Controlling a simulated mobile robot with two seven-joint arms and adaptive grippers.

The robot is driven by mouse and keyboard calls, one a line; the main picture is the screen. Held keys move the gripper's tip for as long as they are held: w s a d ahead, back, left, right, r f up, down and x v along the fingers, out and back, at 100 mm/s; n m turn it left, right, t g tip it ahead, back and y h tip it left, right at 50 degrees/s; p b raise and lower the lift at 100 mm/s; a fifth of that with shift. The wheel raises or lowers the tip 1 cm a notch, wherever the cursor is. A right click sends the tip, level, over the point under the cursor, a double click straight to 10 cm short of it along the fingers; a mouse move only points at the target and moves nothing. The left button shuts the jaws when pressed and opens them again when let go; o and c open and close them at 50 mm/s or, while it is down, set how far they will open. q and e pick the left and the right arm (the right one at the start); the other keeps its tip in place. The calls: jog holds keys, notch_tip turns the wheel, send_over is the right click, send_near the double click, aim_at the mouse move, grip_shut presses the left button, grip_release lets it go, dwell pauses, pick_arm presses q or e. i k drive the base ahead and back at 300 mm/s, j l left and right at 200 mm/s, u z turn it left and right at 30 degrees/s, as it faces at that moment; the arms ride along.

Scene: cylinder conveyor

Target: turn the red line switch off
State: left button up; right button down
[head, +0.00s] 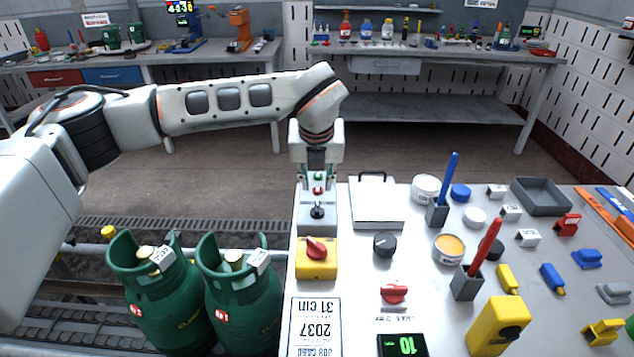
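A red rotary switch (393,293) sits on a white base with a small label in front of it, on the light table. Another red rotary knob (317,248) is on a yellow box (316,268) at the table's left edge. I cannot read which one is the line switch. My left gripper (318,182) points down behind the yellow box, over a grey control box (317,222) with a green button, a red button and a black knob. Its fingers appear apart, with the buttons showing between them. It touches neither red knob. My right gripper is not in view.
Green gas cylinders (240,295) stand left of the table. Pen holders, tins and small blocks crowd the right side.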

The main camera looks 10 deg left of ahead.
aim_at(315, 250)
jog(key=k+l, duration=0.15)
jog(key=k, duration=0.35)
jog(key=k+l, duration=0.15)
jog(key=k, duration=0.35)
jog(key=k+l, duration=0.15)
jog(key=k, duration=0.3)
